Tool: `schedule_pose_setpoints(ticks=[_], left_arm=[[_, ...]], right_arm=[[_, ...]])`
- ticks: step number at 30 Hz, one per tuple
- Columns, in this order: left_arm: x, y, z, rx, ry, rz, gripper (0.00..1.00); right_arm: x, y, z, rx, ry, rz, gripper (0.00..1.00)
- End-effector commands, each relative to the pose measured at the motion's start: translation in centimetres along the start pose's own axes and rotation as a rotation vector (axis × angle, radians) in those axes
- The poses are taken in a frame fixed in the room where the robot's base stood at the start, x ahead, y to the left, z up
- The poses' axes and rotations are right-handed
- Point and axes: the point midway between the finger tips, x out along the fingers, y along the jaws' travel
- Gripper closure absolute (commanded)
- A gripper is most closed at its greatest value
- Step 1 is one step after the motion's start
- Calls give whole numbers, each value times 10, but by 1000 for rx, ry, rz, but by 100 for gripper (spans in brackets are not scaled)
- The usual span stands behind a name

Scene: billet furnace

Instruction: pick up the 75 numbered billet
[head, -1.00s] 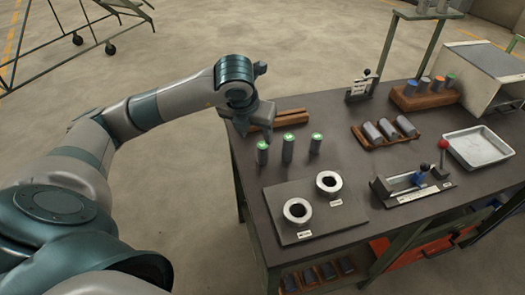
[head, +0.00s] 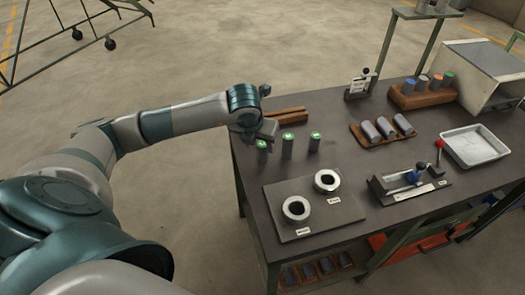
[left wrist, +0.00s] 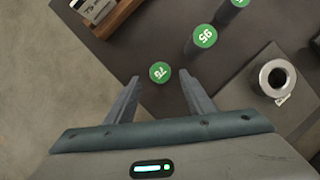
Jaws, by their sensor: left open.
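Three upright grey billets with green caps stand in a row on the dark table: left (head: 262,151), middle (head: 287,146) and right (head: 314,142). In the left wrist view, the nearest billet (left wrist: 160,72) has a cap number that looks like 75 or 76. The one beside it (left wrist: 204,37) looks like 95. A third (left wrist: 238,3) is cut off by the top edge. My left gripper (left wrist: 160,84) is open and empty, its fingers either side of the nearest cap in the picture. In the head view this gripper (head: 268,131) is just above the left billet.
A plate with two rings (head: 297,209) lies in front of the billets. A brown wooden block (head: 290,114) is behind them. A rack of grey billets (head: 386,133), a clamp fixture (head: 408,184) and a metal tray (head: 474,146) are to the right.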

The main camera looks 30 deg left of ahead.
Motion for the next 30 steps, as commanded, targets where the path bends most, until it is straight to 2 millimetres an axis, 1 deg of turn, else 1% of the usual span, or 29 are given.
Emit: schedule_pose_setpoints(ticks=[2,8,9,12,15,29,30], left_arm=[[3,-1,1,0,3,0,51],[24,-2,3,-1,3,2,51],[30,-2,2,-1,4,1,51],[41,-2,2,0,2,0,51],[47,-2,2,0,1,1,51],[48,-2,2,0,0,0,51],[48,-2,2,0,0,0,58]], right_arm=[[-8,0,-1,0,0,0,69],[-24,0,-2,0,0,0,69],[-25,0,-2,0,0,0,69],[-28,0,-3,-1,-1,0,69],[-29,0,-3,-1,-1,0,69],[-28,0,-2,-1,-1,0,69],[-28,1,-2,-1,-1,0,69]])
